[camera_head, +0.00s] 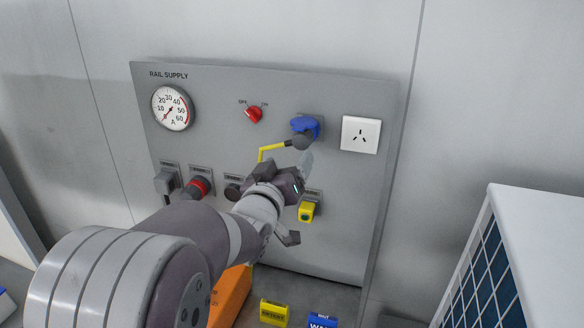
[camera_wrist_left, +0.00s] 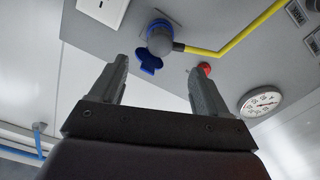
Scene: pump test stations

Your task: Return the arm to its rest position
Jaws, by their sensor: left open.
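My left arm comes in from the left in the head view, and its gripper (camera_head: 288,185) is in front of the lower middle of the grey rail supply panel (camera_head: 240,85). In the left wrist view the left gripper (camera_wrist_left: 158,72) has its two fingers apart with nothing between them. Beyond the fingertips is a blue socket (camera_wrist_left: 160,38) with a dark plug and a yellow cable (camera_wrist_left: 235,40) in it; the blue socket (camera_head: 305,126) is above the gripper in the head view. The fingers look clear of it. My right gripper is not in view.
The panel has a gauge (camera_head: 173,108), a red knob (camera_head: 254,115), a white outlet (camera_head: 361,135) and a yellow connector (camera_head: 307,211). Below are an orange object (camera_head: 230,294), a yellow block (camera_head: 273,312) and a blue block (camera_head: 322,321). A white cabinet (camera_head: 540,235) stands at right.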

